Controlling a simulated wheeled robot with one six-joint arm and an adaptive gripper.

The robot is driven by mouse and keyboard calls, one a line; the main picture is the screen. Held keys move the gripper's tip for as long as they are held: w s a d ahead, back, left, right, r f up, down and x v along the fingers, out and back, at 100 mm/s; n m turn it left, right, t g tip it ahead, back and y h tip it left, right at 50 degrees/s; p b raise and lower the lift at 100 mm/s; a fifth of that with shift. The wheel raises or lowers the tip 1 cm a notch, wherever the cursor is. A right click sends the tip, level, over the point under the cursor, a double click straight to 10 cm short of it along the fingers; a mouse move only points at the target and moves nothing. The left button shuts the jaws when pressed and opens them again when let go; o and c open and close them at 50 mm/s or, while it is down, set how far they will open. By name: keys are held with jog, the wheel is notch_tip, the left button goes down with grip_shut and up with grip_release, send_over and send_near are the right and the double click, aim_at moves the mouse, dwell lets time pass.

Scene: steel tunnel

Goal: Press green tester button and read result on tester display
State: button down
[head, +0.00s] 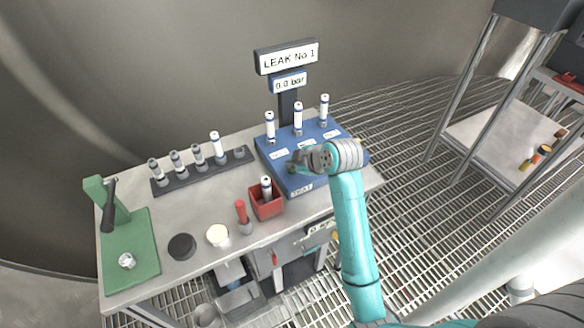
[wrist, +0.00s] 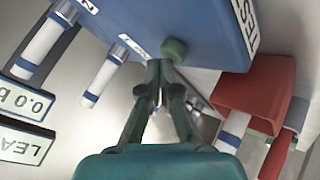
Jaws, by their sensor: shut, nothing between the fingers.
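The blue tester box (head: 331,132) stands on the bench with several white cylinders upright in its top. Its display post carries a sign (head: 287,57) reading "LEAK No 1" and a smaller display (head: 289,82) reading "0.0 bar". The green button (wrist: 174,50) shows on the blue box in the wrist view; in the head view my gripper hides it. My gripper (head: 293,166) is shut and empty over the front of the box. In the wrist view its fingertips (wrist: 160,66) are right beside the button; I cannot tell whether they touch it.
A red box (head: 268,207) with a white-topped cylinder stands at the tester's front left. A dark rack (head: 187,178) of cylinders, a red-handled tool (head: 242,215), a black disc (head: 182,246), a cream disc (head: 218,235) and a green press (head: 130,255) are further left. A shelf (head: 510,140) stands right.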

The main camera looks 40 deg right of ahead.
aim_at(293, 170)
jog(key=shift+s+f, duration=0.1)
jog(key=shift+f, duration=0.8)
dwell(1.0)
jog(key=shift+r, duration=1.3)
jog(key=shift+r, duration=2.95)
